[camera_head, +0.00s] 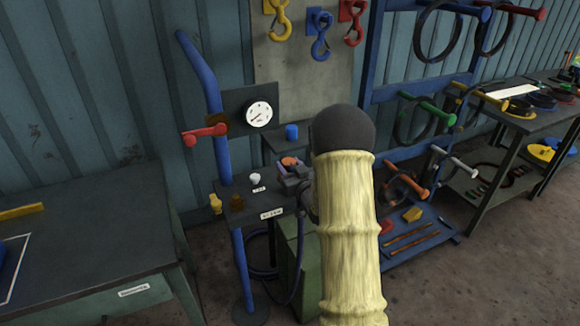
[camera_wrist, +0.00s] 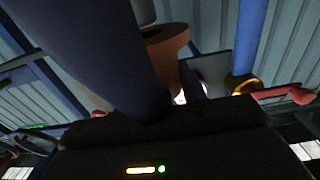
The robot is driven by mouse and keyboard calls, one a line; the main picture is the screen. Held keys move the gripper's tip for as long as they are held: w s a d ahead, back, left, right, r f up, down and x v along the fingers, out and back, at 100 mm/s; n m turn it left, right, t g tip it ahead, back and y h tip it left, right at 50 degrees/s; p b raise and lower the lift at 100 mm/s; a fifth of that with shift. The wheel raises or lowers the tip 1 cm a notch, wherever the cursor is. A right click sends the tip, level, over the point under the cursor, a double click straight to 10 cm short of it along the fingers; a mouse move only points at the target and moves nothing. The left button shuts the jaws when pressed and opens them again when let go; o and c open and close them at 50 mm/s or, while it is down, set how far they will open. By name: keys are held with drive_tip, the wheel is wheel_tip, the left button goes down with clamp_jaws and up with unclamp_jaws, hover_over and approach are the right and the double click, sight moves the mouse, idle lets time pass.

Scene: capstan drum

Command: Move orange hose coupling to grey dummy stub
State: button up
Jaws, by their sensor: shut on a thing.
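The orange hose coupling (camera_head: 289,161) shows as a small orange top at my gripper (camera_head: 293,176), over the right part of the dark stand's shelf. My gripper is shut on it; the fingers are small and partly hidden behind my arm. In the wrist view an orange-brown flanged piece (camera_wrist: 166,46), apparently the coupling, is close by, partly hidden by a large dark blue shape. A pale grey knob-like stub (camera_head: 255,179), apparently the dummy stub, stands on the shelf left of my gripper, apart from it. I cannot tell whether the coupling touches anything below.
A brown fitting (camera_head: 237,202) and a yellow one (camera_head: 215,203) sit at the shelf's left. A blue post (camera_head: 222,150), red lever (camera_head: 204,134) and gauge (camera_head: 258,114) rise beside it. A blue cylinder (camera_head: 292,132) stands behind. A dark hose (camera_head: 258,268) hangs below.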

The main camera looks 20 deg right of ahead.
drive_tip(key=shift+f+b, duration=1.15)
drive_tip(key=shift+f, duration=0.05)
drive_tip(key=shift+f+b, duration=0.5)
drive_tip(key=shift+b, duration=0.05)
drive_tip(key=o, duration=1.2)
drive_tip(key=shift+s, duration=0.15)
drive_tip(key=s+b, duration=0.5)
drive_tip(key=s, duration=0.9)
drive_tip(key=shift+s+f, duration=0.15)
drive_tip(key=shift+s, duration=0.05)
drive_tip(key=shift+b, duration=0.45)
drive_tip(key=b, duration=0.2)
drive_tip(key=shift+s+b, duration=0.25)
drive_tip(key=shift+b, duration=0.1)
